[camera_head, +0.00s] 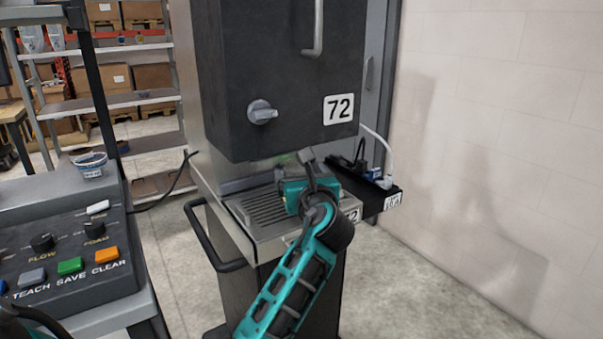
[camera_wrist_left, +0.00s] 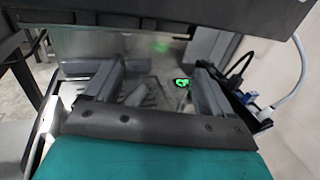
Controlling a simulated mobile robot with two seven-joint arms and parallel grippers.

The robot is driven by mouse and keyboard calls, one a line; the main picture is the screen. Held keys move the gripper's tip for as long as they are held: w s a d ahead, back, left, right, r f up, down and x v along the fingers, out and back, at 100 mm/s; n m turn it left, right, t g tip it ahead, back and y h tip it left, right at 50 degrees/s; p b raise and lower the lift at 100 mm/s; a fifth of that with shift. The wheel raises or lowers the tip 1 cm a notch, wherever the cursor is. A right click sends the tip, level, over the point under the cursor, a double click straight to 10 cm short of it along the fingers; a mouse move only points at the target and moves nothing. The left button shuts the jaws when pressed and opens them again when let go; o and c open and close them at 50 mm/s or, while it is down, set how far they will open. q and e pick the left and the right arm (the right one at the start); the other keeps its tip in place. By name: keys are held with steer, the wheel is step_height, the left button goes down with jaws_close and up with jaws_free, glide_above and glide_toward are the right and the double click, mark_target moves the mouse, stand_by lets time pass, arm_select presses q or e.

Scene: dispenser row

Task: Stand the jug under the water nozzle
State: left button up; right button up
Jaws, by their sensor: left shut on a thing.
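The dispenser is a black box (camera_head: 285,80) labelled 72, with a knob on its front. Below it is a drip tray (camera_head: 262,207) with a slotted grate. My left gripper (camera_head: 303,172) is over the tray's right part, just under the box. In the left wrist view its fingers (camera_wrist_left: 158,88) stand apart, shut on what I take to be the jug. The jug's outline cannot be made out there, and the gripper hides that spot in the head view. A green glow (camera_wrist_left: 183,82) shows beyond the fingers. The water nozzle cannot be made out. My right gripper is not seen.
A control panel (camera_head: 70,265) with coloured buttons stands at the left, with a small tub (camera_head: 90,164) on its top. A black side shelf (camera_head: 372,192) with cables adjoins the dispenser on the right. A rail handle (camera_head: 208,240) juts out at the tray's left. A pale wall closes the right.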

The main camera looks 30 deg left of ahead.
arm_select(q)
steer(key=shift+f, duration=0.2)
steer(key=shift+f, duration=0.35)
steer(key=o, duration=1.1)
